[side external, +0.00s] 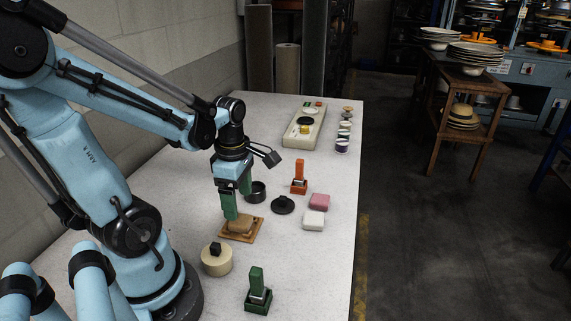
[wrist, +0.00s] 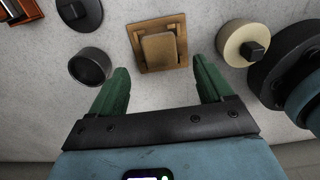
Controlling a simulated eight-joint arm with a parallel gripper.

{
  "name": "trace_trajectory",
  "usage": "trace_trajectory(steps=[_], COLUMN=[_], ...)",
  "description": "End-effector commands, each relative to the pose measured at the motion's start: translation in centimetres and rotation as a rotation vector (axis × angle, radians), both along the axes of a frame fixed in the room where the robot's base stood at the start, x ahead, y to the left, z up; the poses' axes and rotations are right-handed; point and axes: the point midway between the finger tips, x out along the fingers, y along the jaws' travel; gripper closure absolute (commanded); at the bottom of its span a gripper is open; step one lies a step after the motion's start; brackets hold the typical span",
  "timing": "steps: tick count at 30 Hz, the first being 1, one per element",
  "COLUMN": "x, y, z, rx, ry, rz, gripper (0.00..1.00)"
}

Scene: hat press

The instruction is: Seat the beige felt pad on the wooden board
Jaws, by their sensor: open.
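The beige felt pad (side external: 242,224) lies on the square wooden board (side external: 256,230), below my gripper. In the wrist view, the pad (wrist: 160,47) lies inside the board's outline, nearer the edge facing my gripper. A strip of the board (wrist: 155,24) shows on its far side. Whether the pad lies fully flat, I cannot tell. My gripper (side external: 238,202) is open above the board. In the wrist view, its green fingers (wrist: 160,70) stand wide apart with nothing between them, and the pad is ahead of them. One finger hides part of the pad in the side view.
A round cream block with a black knob (side external: 217,260) stands close in front of the board. A dark cup (side external: 255,192) and black knobbed disc (side external: 283,205) are behind it. Orange (side external: 299,179) and green (side external: 257,291) stamps, pink (side external: 319,202) and white (side external: 313,220) blocks stand around.

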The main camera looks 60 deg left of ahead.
Motion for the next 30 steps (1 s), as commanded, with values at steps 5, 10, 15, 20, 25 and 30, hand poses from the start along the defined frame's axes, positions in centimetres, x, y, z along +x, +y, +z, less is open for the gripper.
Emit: trace_trajectory(steps=[5, 10, 15, 20, 25, 30], x=[-0.1, 0.0, 0.0, 0.0, 0.5, 2.2], y=[0.0, 0.0, 0.0, 0.0, -0.6, -2.3], z=[2.1, 4.0, 5.6, 6.4, 6.5, 6.3], rx=[0.000, 0.000, 0.000, 0.000, 0.017, 0.088], ry=[0.000, 0.000, 0.000, 0.000, -0.030, -0.118], rz=[0.000, 0.000, 0.000, -0.001, -0.133, -0.549], gripper=[0.20, 0.20, 0.20, 0.20, 0.20, 0.20])
